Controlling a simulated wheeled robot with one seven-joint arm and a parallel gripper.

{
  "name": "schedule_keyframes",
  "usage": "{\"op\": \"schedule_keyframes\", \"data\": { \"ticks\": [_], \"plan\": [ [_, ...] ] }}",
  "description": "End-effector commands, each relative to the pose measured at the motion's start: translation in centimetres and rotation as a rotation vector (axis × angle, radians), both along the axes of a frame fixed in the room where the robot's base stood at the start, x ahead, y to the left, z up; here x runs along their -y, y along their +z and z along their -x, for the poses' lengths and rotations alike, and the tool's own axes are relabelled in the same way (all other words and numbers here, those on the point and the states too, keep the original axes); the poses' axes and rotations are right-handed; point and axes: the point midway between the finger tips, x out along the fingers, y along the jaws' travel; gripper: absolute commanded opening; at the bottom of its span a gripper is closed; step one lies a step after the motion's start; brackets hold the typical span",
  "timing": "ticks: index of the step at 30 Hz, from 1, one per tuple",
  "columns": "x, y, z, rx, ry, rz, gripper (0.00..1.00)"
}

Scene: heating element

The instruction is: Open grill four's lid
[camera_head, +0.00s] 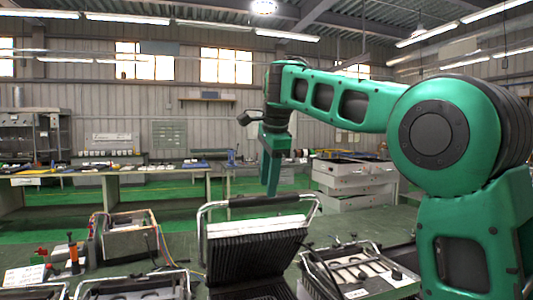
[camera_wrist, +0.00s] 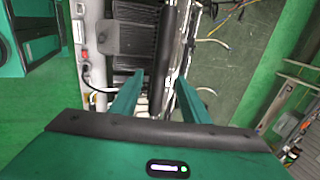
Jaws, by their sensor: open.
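A ribbed black grill stands in the middle front of the head view, its lid (camera_head: 255,248) tilted up and its lower plate (camera_head: 262,290) partly showing. A metal handle with a black grip (camera_head: 258,200) spans the lid's top. No number is readable, so I cannot tell whether this is grill four. My gripper (camera_head: 271,192) points down at the black grip. In the wrist view my gripper (camera_wrist: 161,77) is open, with its two green fingers on either side of the dark grip (camera_wrist: 169,40). I cannot tell whether either finger touches it.
Another appliance with a white top (camera_head: 362,270) stands right of the grill, and one with a metal handle (camera_head: 135,287) stands front left. An open metal box with wires (camera_head: 128,242) and an orange-handled tool (camera_head: 72,250) are at the left. Workbenches (camera_head: 110,172) line the back.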

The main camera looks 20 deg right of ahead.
Motion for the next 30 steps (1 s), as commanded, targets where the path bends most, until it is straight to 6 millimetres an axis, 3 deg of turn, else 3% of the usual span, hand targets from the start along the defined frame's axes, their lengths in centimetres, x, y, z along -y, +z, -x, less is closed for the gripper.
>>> {"op": "schedule_keyframes", "data": {
  "ticks": [30],
  "plan": [
    [0.0, 6.1, 0.0, 0.0, 0.002, -0.002, 0.42]
  ]
}}
